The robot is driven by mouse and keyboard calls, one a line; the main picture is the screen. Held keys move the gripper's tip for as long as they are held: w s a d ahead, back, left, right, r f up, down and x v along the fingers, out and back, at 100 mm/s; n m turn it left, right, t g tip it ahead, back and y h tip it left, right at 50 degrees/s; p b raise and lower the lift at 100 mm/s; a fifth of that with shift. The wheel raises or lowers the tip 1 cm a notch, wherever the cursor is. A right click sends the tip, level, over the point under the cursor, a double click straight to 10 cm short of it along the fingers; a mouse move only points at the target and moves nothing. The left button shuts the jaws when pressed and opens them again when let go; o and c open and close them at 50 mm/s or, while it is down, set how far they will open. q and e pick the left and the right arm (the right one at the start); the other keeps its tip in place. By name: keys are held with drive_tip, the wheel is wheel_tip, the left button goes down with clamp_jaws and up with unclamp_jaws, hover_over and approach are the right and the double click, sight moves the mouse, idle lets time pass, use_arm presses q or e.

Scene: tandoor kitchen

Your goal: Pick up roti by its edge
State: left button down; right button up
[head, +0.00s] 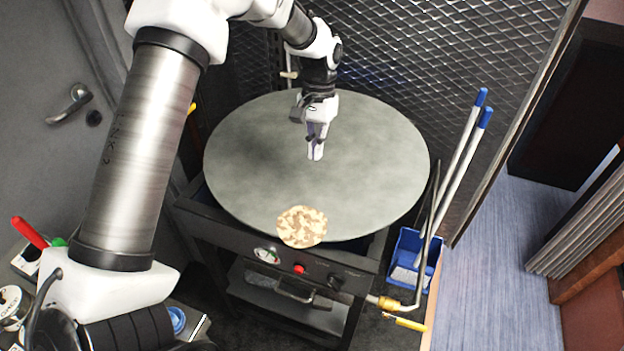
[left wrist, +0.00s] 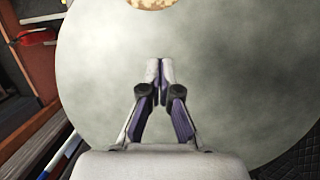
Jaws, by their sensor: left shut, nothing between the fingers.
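The roti (head: 302,226), round and pale with brown patches, lies flat at the near edge of the round grey griddle (head: 250,160). Its edge seems to reach the griddle's rim. In the left wrist view only a part of the roti (left wrist: 150,3) shows at the top edge. My left gripper (head: 315,155) is over the middle of the griddle, pointing down, behind the roti and apart from it. Its fingertips (left wrist: 160,68) are together with nothing between them in the left wrist view. How high they are above the griddle is hard to tell. My right gripper is not in view.
The griddle sits on a dark stand with a red knob (head: 299,268) and a front handle. A blue bin (head: 408,262) with blue-capped poles stands at its right. A mesh screen (head: 440,60) rises behind. Most of the griddle top is bare.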

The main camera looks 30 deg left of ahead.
use_arm(q)
drive_tip(key=m+y+p, duration=0.1)
drive_tip(key=m, duration=0.1)
approach(331, 220)
drive_tip(key=w+r, duration=0.3)
drive_tip(key=w, duration=0.2)
drive_tip(key=p+x, duration=0.1)
drive_tip(key=x, duration=0.4)
drive_tip(key=shift+s+a+p, duration=0.1)
drive_tip(key=shift+a+p, duration=0.05)
drive_tip(key=shift+p, duration=0.2)
drive_tip(key=x, duration=0.2)
drive_tip(key=p+x, duration=0.1)
drive_tip(key=x, duration=0.2)
drive_tip(key=shift+s+d, duration=0.15)
drive_tip(key=shift+d, duration=0.1)
drive_tip(key=s+p, duration=0.2)
drive_tip(key=shift+s+a+r, duration=0.1)
drive_tip(key=shift+s+r, duration=0.05)
drive_tip(key=shift+s, duration=0.25)
drive_tip(key=shift+s+a, duration=0.15)
drive_tip(key=shift+s, duration=0.4)
drive_tip(key=shift+w, duration=0.1)
drive_tip(key=shift+f, duration=0.2)
